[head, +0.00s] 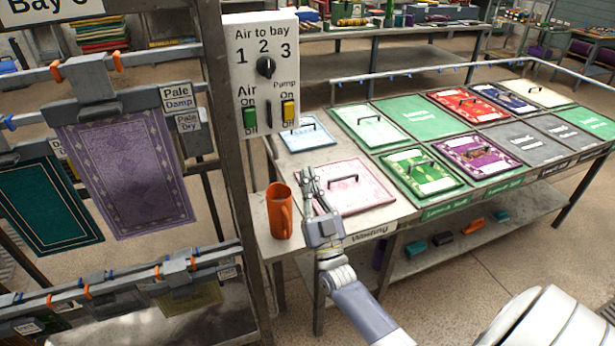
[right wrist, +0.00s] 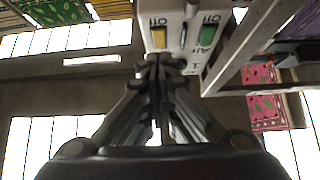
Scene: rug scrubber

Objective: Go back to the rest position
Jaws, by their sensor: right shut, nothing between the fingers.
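My right gripper (head: 314,188) is in the head view, over the near left end of the sample table (head: 380,216), beside an orange mug (head: 279,212) and in front of a pink sample board (head: 352,184). Its fingers are shut with nothing between them. In the right wrist view the closed fingers (right wrist: 160,72) point toward the control panel, apart from it as far as I can tell. The control panel (head: 262,75) has a black dial near 2, a green Air switch (head: 250,117) and a yellow Pump switch (head: 288,110). My left gripper is not in view.
A rack on the left holds a purple rug (head: 126,172) and a dark green rug (head: 45,205). A metal post (head: 232,150) stands between rack and table. Several colored sample boards cover the table. Open floor (head: 470,290) lies in front of it.

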